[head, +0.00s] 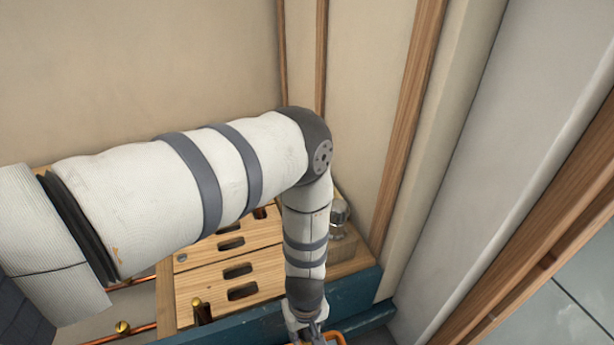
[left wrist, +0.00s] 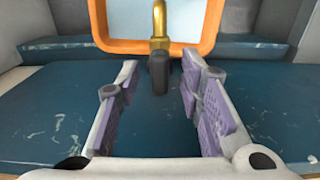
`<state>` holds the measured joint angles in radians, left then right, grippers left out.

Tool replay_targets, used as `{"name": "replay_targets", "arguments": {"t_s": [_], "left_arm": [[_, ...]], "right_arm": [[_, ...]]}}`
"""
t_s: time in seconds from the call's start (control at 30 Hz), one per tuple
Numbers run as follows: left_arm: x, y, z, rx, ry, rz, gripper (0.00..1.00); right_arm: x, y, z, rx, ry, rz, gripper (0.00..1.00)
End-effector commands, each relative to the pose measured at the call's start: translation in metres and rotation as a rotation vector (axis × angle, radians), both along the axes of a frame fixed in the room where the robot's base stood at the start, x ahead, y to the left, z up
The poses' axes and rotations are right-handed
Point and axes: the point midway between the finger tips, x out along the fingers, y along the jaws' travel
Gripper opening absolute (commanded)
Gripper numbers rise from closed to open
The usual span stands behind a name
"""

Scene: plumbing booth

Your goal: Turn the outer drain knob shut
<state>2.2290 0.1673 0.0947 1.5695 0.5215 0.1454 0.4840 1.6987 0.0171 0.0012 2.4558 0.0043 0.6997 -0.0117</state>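In the left wrist view a brass fitting (left wrist: 159,22) with a dark grey knob-like end (left wrist: 159,74) stands in the middle; it may be the drain knob. My left gripper (left wrist: 160,66) is open, with its purple-padded fingers apart, one on each side of the dark end. Clear gaps show on both sides, so neither finger seems to touch it. In the head view my left gripper (head: 313,331) is at the bottom edge, mostly cut off, and the knob is not visible there. My right gripper is in neither view.
An orange-rimmed pale panel or tray (left wrist: 103,30) is behind the fitting, above a worn blue surface (left wrist: 50,105). The head view shows a slotted wooden box (head: 215,275), brass fittings (head: 123,327) on copper pipes, a shiny metal part (head: 339,212), and walls close at right.

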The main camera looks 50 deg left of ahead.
Motion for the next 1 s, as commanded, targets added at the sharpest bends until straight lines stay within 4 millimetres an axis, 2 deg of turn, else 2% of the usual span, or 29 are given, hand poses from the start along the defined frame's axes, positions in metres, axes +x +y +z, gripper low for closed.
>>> {"name": "replay_targets", "arguments": {"t_s": [0.13,0.27,0.3,0.67,1.0], "left_arm": [[0.0001,0.0001,0.0009,0.0,-0.001,0.0,0.32],[0.0002,0.0001,0.001,0.0,0.0,0.0,0.02],[0.0002,0.0001,0.001,0.0,0.0,0.0,0.0],[0.0,0.0001,0.0012,0.001,0.0,-0.034,0.0],[0.0002,0.0,0.0021,0.0,-0.001,-0.261,0.0]], "right_arm": [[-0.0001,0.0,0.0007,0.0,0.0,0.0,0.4],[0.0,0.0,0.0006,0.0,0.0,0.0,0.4],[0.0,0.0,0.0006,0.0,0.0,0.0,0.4],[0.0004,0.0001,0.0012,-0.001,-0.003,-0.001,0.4],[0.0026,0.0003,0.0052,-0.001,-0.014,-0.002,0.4]]}}
